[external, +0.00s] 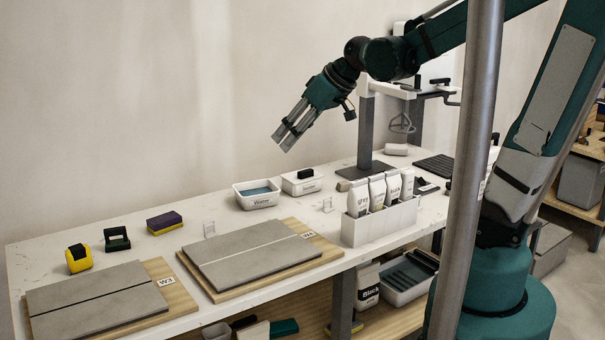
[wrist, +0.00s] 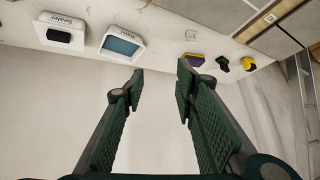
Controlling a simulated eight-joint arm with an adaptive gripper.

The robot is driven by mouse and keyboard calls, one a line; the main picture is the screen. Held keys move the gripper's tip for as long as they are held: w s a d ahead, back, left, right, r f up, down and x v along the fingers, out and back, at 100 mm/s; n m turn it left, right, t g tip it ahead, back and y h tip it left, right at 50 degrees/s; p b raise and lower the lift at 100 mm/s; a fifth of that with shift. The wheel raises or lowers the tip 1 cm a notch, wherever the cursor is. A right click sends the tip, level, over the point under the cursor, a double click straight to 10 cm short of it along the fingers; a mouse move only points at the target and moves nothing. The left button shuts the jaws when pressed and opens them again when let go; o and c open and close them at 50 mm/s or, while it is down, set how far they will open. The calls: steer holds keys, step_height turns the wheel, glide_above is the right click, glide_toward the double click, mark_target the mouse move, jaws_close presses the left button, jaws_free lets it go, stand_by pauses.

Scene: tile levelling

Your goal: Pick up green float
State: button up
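A small dark green-black block with a handle-like top (external: 116,239) stands at the table's back left, between the yellow tape measure and the sponge. It looks like a float and also shows in the wrist view (wrist: 222,64). A flat green piece (external: 284,327) lies on the lower shelf, partly hidden; I cannot tell which one is the green float. My gripper (external: 284,140) is raised above the back of the table, well to the right of the dark block.
A yellow tape measure (external: 79,259) and a purple-yellow sponge (external: 164,222) flank the dark block. A water tub (external: 257,202) and a sealer tub (external: 302,187) stand at the back. Grey tiles on boards (external: 310,254) fill the front. A metal post (external: 470,190) stands before the table.

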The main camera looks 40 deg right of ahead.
steer(key=w+a+f+n+y, duration=0.2)
steer(key=w+a+n, duration=0.1)
steer(key=w+a, duration=0.7)
steer(key=w+a+f+n+g+y+p, duration=0.1)
steer(key=w+a+f+n+y, duration=0.25)
steer(key=a, duration=0.65)
steer(key=w+a+f+n+g+y+p, duration=0.15)
steer(key=w+a+f, duration=0.25)
steer(key=a+f, duration=0.45)
steer(key=n+y, duration=0.2)
steer(key=n, duration=0.1)
glide_toward(121, 227)
steer(key=shift+w+a+g, duration=0.45)
steer(key=shift+w+a, duration=0.3)
steer(key=shift+a, duration=0.25)
steer(key=shift+s+a+f, duration=0.1)
steer(key=shift+a+f, duration=0.3)
steer(key=shift+a, duration=0.05)
steer(key=shift+b+x, duration=0.3)
steer(key=shift+x, duration=1)
steer(key=shift+b+x, duration=0.6)
steer(key=shift+x, duration=2)
